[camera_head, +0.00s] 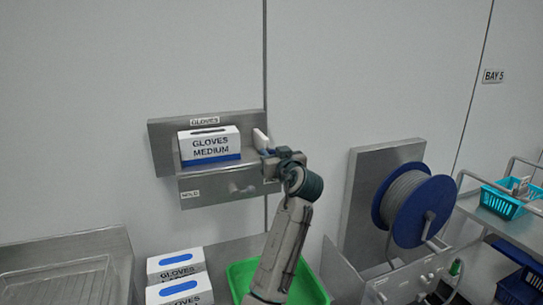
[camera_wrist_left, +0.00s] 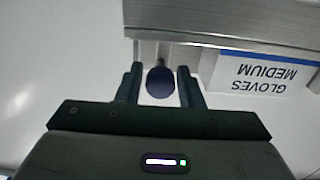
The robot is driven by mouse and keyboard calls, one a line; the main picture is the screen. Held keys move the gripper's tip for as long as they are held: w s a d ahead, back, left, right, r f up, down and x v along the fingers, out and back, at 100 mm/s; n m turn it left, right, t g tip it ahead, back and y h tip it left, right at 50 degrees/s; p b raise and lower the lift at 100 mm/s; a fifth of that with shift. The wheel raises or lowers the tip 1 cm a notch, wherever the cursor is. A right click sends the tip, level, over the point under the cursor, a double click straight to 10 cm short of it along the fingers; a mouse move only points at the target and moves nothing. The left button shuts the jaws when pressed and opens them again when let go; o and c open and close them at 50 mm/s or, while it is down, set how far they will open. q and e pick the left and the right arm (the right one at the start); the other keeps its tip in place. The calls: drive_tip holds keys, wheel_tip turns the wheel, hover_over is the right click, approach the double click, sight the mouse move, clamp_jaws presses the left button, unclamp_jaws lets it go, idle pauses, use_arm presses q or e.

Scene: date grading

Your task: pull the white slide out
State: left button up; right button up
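A white tab-like piece (camera_head: 261,139) stands at the right end of the glove shelf (camera_head: 163,158); I cannot tell if it is the white slide. My left gripper (camera_head: 270,162) is at this right end, beside the glove box. In the left wrist view, my left gripper's two dark fingers (camera_wrist_left: 160,85) stand apart on either side of a dark blue round knob (camera_wrist_left: 160,84). Narrow gaps seem to show between knob and fingers. The knob sits in front of a grey metal bar (camera_wrist_left: 175,48). My arm hides part of the shelf's right end in the head view. My right gripper is not seen.
A white glove box (camera_head: 210,146) sits on the shelf, above a metal front with a knob (camera_head: 233,189). Below are more glove boxes (camera_head: 180,290) and a green tray (camera_head: 315,290). A blue hose reel (camera_head: 437,197) stands to the right.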

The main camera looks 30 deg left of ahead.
use_arm(q)
drive_tip(key=shift+o, duration=1)
drive_tip(key=shift+s+d, duration=0.15)
drive_tip(key=shift+d, duration=0.05)
drive_tip(key=b+v, duration=0.4)
drive_tip(key=v, duration=0.6)
drive_tip(key=shift+s, duration=0.2)
drive_tip(key=shift+d, duration=0.1)
